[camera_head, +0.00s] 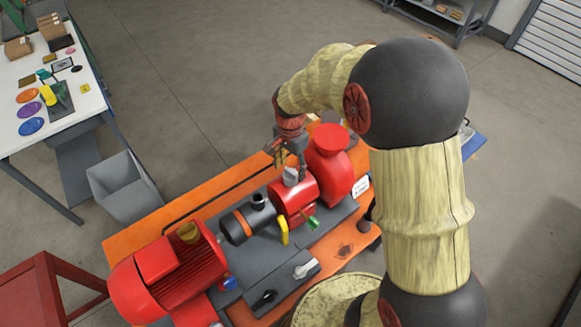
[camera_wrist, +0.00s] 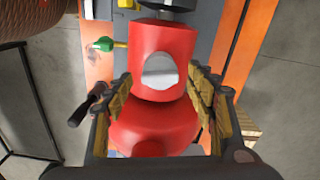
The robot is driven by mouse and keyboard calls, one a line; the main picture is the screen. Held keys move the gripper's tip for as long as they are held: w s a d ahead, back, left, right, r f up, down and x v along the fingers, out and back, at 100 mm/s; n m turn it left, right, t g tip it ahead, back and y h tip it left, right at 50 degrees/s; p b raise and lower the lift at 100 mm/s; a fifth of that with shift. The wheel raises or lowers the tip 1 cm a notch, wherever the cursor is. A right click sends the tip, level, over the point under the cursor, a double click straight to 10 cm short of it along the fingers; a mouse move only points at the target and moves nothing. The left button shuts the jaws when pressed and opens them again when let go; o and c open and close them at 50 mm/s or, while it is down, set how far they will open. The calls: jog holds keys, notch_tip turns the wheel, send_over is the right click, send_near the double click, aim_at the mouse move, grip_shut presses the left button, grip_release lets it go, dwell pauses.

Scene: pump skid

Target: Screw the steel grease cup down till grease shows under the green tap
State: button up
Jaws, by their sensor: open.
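The steel grease cup (camera_head: 291,176) sits on top of the red bearing housing (camera_head: 297,203), and its pale top shows in the wrist view (camera_wrist: 160,72). The green tap (camera_head: 313,223) sticks out of the housing's near side, and it also shows in the wrist view (camera_wrist: 103,44). I cannot make out any grease under it. My gripper (camera_head: 283,160) is above the skid, close over the cup. In the wrist view my gripper (camera_wrist: 160,80) is open and empty, with its fingers on either side of the cup and apart from it.
A red pump casing (camera_head: 332,165) stands close beside the housing. A yellow tap (camera_head: 284,231), a black cup (camera_head: 257,200) and a red motor (camera_head: 165,275) lie to the left. A grey lever (camera_head: 305,269) is in front. A grey bin (camera_head: 124,188) stands behind the skid.

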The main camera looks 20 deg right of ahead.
aim_at(291, 170)
notch_tip(291, 170, up, 12)
dwell(0.5)
jog(key=shift+c, duration=0.4)
dwell(0.4)
